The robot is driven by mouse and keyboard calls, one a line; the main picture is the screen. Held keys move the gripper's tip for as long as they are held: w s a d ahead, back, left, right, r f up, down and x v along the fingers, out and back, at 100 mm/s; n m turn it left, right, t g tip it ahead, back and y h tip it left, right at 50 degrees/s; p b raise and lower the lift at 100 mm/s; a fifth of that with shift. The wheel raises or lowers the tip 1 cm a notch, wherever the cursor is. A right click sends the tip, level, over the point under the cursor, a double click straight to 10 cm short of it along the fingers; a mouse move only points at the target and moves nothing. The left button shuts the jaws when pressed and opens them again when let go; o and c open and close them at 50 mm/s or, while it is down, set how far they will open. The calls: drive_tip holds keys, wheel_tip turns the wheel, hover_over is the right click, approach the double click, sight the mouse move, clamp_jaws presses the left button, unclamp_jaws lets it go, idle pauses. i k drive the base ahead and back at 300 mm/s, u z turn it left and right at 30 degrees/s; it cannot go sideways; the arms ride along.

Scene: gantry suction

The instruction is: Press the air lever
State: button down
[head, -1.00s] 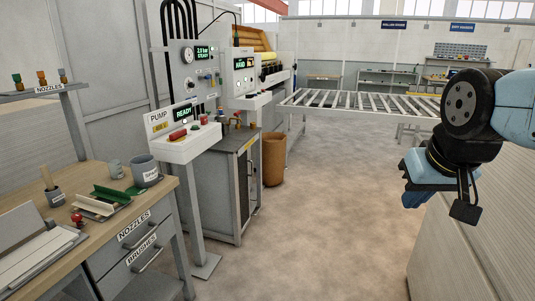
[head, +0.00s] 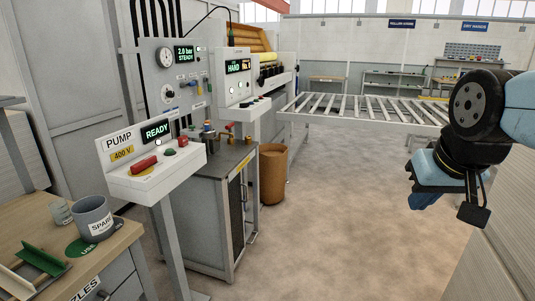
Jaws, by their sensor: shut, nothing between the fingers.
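The wall panel (head: 168,103) stands at the left with a round gauge, a display reading "2.0 bar STEADY" and a black knob. My gripper (head: 473,213) hangs at the far right, shut and empty, well away from the panels. Its fingertips are small and dark in this view.
A bench (head: 20,232) with a grey "SPARE" cup (head: 92,217) and green tray is at lower left. A metal cabinet (head: 212,220), brown bin (head: 273,175) and roller table (head: 357,108) stand beyond. The middle floor is clear; a pale ribbed surface is at right.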

sight(183, 85)
drive_tip(key=u, duration=0.15)
drive_tip(key=i, duration=1.15)
drive_tip(key=u, duration=0.55)
drive_tip(key=i, duration=1.3)
drive_tip(key=u, duration=0.5)
drive_tip(key=i, duration=0.55)
drive_tip(key=u, duration=0.1)
